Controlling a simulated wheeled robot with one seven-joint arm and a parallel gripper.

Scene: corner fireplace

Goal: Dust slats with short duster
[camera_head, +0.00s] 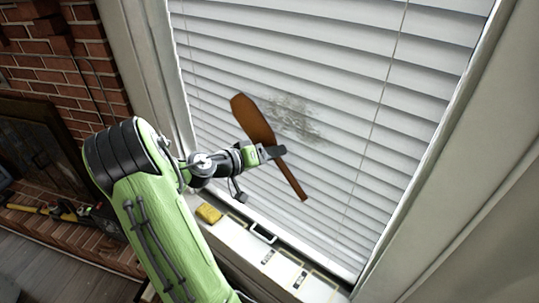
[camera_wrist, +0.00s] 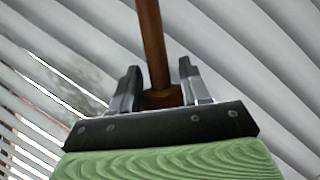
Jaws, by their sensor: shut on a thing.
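The short duster (camera_head: 253,120) is brown, with a wide flat head at the upper left and a thin handle (camera_head: 292,181) to the lower right. My gripper (camera_head: 274,152) is shut on it around the middle. In the wrist view, the duster's brown shaft (camera_wrist: 151,45) stands between the two fingers of my gripper (camera_wrist: 160,88). The white slats (camera_head: 340,75) of the window blind are behind the duster. A grey dust patch (camera_head: 293,117) lies on them just right of the head. In the wrist view a dark smudge (camera_wrist: 75,68) shows at the left. I cannot tell whether the duster touches the slats.
The window sill (camera_head: 235,240) runs below the blind. A yellow sponge-like block (camera_head: 208,213) and a pale loop-shaped piece (camera_head: 263,233) are on it, with several marked outlines. Blind cords (camera_head: 381,100) hang at the right. A brick fireplace (camera_head: 95,65) stands at the left.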

